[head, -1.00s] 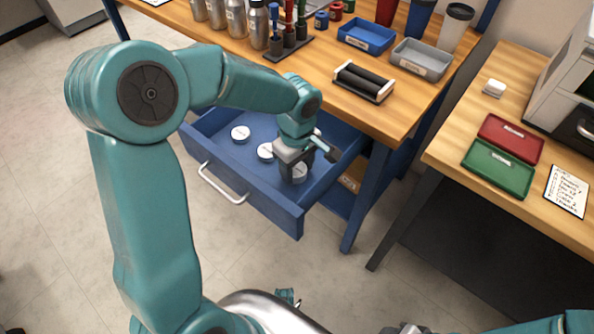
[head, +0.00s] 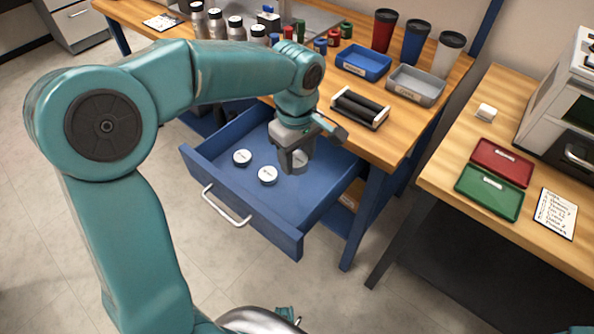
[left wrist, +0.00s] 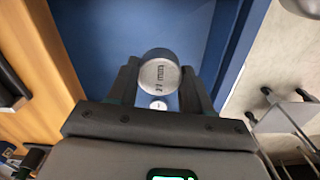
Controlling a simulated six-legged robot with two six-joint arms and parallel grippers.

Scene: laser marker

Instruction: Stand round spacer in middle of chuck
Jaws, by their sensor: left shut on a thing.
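My left gripper (head: 297,152) is shut on a round silver spacer (head: 300,163) and holds it above the open blue drawer (head: 245,200). In the left wrist view the spacer (left wrist: 158,75) sits between the two dark fingers, its round face with "mm" lettering showing; the first digits are hard to read. Two more round spacers with pale tops, one (head: 242,157) and another (head: 267,175), lie in the drawer to the left of the gripper. I cannot make out a chuck in these views. My right gripper is not in view.
A wooden bench (head: 400,148) above the drawer holds a black roller stand (head: 360,107), a blue tray (head: 363,62), a grey tray (head: 415,86), cups and bottles. A second bench at right carries red (head: 502,160) and green (head: 489,191) trays and a machine (head: 560,105).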

